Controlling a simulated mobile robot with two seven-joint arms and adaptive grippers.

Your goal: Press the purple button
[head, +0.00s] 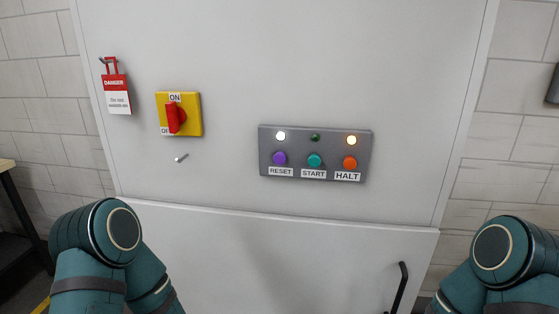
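The purple button (279,158) sits on a dark grey control panel (297,147) on the front of a light grey cabinet. It is the leftmost of the panel's three buttons, above a label reading RESET. A white lit lamp (281,136) is above it. Only teal links of my arms show, at the lower left and lower right, well apart from the panel. Neither gripper is in view, and nothing touches the purple button.
A teal START button (315,160) and an orange HALT button (350,162) are beside it. A yellow switch plate with a red knob (176,118), a red danger tag (116,92) and a small metal peg (181,158) are left. A black handle (399,286) sticks out low right.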

